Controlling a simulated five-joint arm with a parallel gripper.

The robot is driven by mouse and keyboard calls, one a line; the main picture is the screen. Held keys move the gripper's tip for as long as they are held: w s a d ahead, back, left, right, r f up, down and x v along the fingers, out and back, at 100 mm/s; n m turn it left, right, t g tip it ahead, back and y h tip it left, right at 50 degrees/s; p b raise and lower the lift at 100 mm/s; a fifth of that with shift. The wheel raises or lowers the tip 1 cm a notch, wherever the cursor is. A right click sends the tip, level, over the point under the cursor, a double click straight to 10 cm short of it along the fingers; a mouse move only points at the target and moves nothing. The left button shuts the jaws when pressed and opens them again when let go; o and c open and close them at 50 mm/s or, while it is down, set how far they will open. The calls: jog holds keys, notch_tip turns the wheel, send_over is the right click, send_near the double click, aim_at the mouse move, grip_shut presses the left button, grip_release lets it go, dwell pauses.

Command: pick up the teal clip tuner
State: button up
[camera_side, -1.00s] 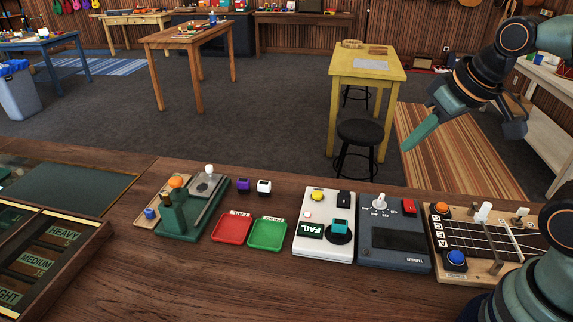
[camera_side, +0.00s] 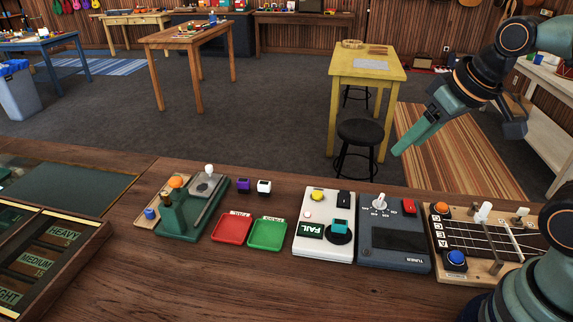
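The teal clip tuner (camera_side: 340,226) is a small block with a dark face. It sits on the round black pad (camera_side: 338,238) of a white tester box (camera_side: 313,249), beside a dark panel reading FAIL. My gripper (camera_side: 402,148) hangs in the air at the upper right, well above and behind the bench, apart from the tuner. One green finger shows, pointing down and left.
A grey tuner unit (camera_side: 394,262) with a knob stands right of the tester, then a fretted board (camera_side: 480,262). Red (camera_side: 232,228) and green (camera_side: 267,234) trays lie to its left. Purple (camera_side: 243,185) and white (camera_side: 264,187) tuners stand behind them. The front bench is clear.

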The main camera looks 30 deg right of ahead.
dwell(0.3)
jog(key=n+g, duration=0.6)
jog(key=n, duration=0.3)
send_over(343, 223)
notch_tip(343, 223, down, 10)
jog(key=r, duration=0.1)
jog(key=f, duration=0.7)
jog(key=shift+w+d+f, duration=0.15)
jog(key=shift+d+f, duration=0.1)
jog(key=shift+d, duration=0.1)
jog(key=shift+a+f, duration=0.15)
jog(key=shift+f, duration=1.15)
jog(key=shift+a+f, duration=0.15)
jog(key=shift+f, duration=1.1)
grip_shut()
